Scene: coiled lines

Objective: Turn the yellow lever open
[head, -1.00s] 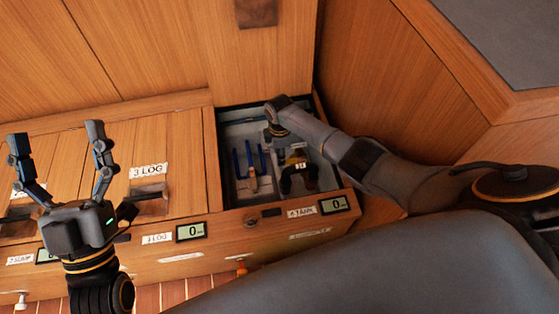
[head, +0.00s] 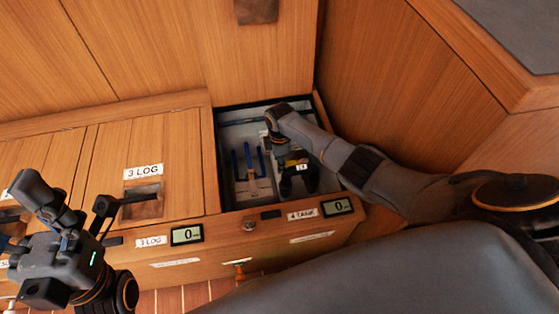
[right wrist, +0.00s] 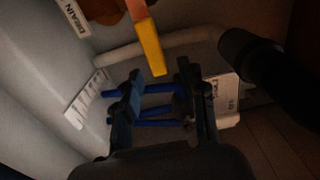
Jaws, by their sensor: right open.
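The yellow lever (right wrist: 150,46) shows in the right wrist view, hanging from an orange-brown fitting (right wrist: 133,9) near a "DRAIN" label (right wrist: 76,18). My right gripper (right wrist: 160,76) is open, its dark fingers on either side below the lever's tip. I cannot tell whether a finger touches it. In the head view my right gripper (head: 298,184) reaches down inside the open locker (head: 226,190); my arm partly hides the inside, and I cannot make out the lever there. My left gripper (head: 78,200) is open and empty above the left lockers.
Blue bars (right wrist: 152,122) lie behind the right fingers, with a pale pipe (right wrist: 160,45) and black hose (right wrist: 250,55) nearby. The locker walls are close around my right gripper. A closed "3 LOG" lid (head: 160,150) is left of the opening.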

